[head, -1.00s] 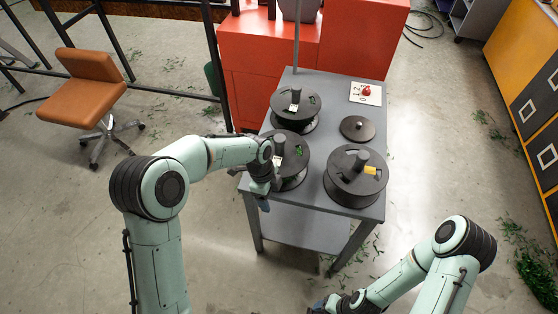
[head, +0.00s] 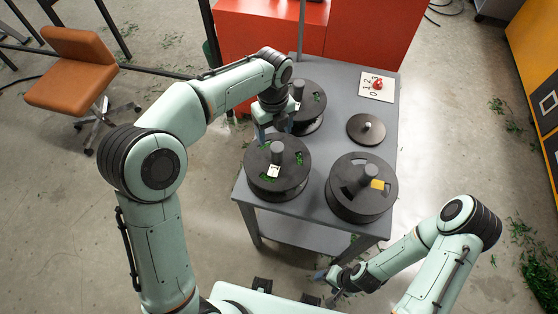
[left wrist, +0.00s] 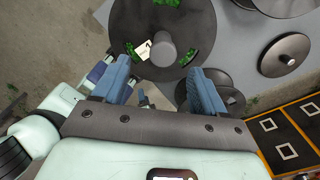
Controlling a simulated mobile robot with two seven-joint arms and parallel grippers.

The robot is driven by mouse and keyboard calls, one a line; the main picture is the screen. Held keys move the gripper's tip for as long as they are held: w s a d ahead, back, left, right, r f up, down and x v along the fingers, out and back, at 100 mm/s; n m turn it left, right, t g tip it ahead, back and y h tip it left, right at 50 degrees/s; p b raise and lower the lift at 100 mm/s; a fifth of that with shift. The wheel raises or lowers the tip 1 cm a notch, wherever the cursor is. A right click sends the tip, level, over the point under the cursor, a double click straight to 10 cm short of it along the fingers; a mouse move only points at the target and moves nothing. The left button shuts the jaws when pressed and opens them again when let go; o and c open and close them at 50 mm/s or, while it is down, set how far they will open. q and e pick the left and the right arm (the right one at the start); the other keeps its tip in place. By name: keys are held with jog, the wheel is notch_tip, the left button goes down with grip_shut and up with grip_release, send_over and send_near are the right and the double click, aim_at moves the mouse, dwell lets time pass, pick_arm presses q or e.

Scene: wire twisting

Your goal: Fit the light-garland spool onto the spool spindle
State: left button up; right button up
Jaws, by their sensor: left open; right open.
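A dark spool (head: 315,98) with green bits and a white tag stands at the table's far left. A similar spool (head: 262,184) stands nearer. I cannot tell which is the light-garland spool. A flat dark disc (head: 356,139) with a short upright peg, seemingly the spool spindle, lies bare to their right. My left gripper (head: 273,131) is open by the far spool. In the left wrist view a tagged spool (left wrist: 190,20) with a central post lies beyond the open, empty fingers (left wrist: 162,88). My right gripper (head: 332,277) is open and empty, low before the table.
A third spool (head: 345,205) with a yellow tag stands at the near right of the grey table (head: 325,150). A number card (head: 372,94) with a red object lies at the far right. A red cabinet (head: 372,35) stands behind; an orange chair (head: 70,75) is left.

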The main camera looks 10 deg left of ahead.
aim_at(277, 146)
pick_arm(q)
jog(key=f, duration=0.4)
jog(key=shift+s+f, duration=0.3)
jog(key=shift+f, duration=0.1)
jog(key=shift+w+f+b, duration=0.15)
jog(key=shift+f+b, duration=0.15)
jog(key=shift+f, duration=0.15)
jog(key=f, duration=0.5)
jog(key=shift+w+d, duration=0.15)
jog(key=shift+d, duration=0.25)
jog(key=shift+r, duration=0.15)
grip_shut()
